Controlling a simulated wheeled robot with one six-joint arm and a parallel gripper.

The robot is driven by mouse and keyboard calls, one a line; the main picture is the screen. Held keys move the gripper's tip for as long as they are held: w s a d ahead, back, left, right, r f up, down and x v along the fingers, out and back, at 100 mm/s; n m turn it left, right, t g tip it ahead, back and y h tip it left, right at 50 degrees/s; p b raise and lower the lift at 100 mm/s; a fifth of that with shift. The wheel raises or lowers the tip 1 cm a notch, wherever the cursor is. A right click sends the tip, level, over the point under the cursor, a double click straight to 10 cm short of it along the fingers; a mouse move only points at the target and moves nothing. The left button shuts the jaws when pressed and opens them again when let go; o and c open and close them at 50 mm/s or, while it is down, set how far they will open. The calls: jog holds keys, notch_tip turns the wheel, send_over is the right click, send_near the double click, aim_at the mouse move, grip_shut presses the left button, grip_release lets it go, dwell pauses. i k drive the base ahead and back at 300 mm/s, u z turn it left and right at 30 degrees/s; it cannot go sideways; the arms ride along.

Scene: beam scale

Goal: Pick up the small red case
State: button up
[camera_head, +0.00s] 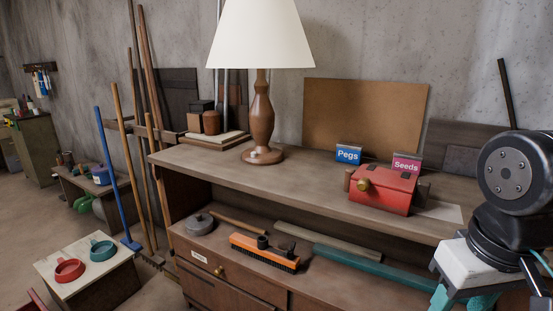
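The small red case (385,192) sits on the upper board of the wooden bench, right of the middle in the head view. It has a sloped lid, a round brass-coloured knob on its front and brown pieces at its sides. My arm is at the right edge, with a black joint above a white block. My gripper (462,296) is at the lower right corner, to the right of the case and apart from it. Teal parts show below the white block, partly cut off by the frame, so its opening cannot be judged.
A blue "Pegs" sign (348,155) and a pink "Seeds" sign (406,166) stand behind the case. A lamp (261,115) stands farther left. An orange brush (264,250) and a teal bar (370,268) lie on the lower shelf. The upper board (300,178) is clear left of the case.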

aim_at(395, 202)
jog(key=z, duration=3.65)
jog(key=k, duration=1.4)
jog(key=u, duration=1.45)
